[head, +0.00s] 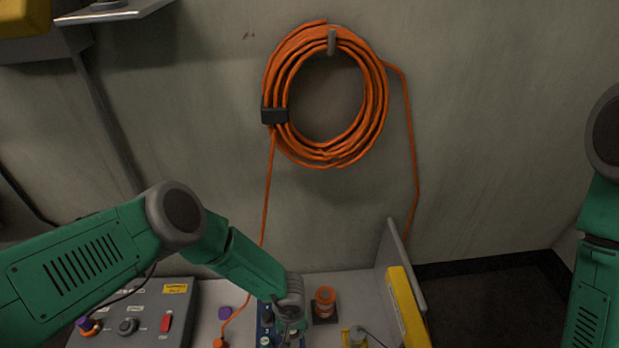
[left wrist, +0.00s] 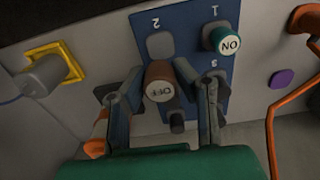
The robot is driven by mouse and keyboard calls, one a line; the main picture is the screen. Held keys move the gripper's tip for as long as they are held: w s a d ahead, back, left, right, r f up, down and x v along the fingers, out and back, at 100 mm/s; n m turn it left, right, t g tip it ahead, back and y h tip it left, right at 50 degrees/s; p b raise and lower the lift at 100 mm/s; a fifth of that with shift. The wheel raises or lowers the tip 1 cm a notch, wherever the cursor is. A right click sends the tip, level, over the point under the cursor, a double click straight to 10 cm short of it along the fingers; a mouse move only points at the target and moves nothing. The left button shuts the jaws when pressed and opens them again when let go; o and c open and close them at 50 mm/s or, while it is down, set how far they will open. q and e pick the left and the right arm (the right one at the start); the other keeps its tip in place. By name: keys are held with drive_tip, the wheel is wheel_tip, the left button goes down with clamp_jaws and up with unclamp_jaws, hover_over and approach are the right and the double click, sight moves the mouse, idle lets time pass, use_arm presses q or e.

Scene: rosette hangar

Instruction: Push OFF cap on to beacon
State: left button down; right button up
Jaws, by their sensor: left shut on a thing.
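The OFF cap (left wrist: 158,91), with a round pale face and an orange-brown side, is between the fingers of my left gripper (left wrist: 156,76). The gripper is shut on it, over the blue numbered board (left wrist: 185,22). I cannot tell whether the cap touches the board. In the head view my left gripper (head: 287,324) hides the cap and part of the board (head: 265,312). An orange cylinder on a dark square base (head: 325,301), perhaps the beacon, stands just right of the gripper. My right gripper is out of view.
A green ON cap (left wrist: 228,41) sits by number 1. A grey panel with a red switch (head: 166,323) is at left. A yellow block (head: 408,310) stands at right.

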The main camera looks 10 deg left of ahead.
sight(325, 294)
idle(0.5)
use_arm(q)
drive_tip(key=w+d+r+n, duration=0.2)
drive_tip(key=w+r, duration=0.1)
drive_tip(key=w, duration=0.1)
drive_tip(key=w+d+r+n, duration=0.2)
drive_tip(key=w+r, duration=0.2)
drive_tip(key=w+d+r+n, duration=0.2)
drive_tip(key=w+d+r, duration=0.1)
drive_tip(key=w, duration=0.1)
drive_tip(key=shift+r, duration=0.35)
drive_tip(key=shift+d+f, duration=0.1)
drive_tip(key=shift+f, duration=2.75)
drive_tip(key=shift+b, duration=0.55)
drive_tip(key=shift+s, duration=0.1)
drive_tip(key=shift+f+b, duration=0.35)
drive_tip(key=shift+b, duration=0.35)
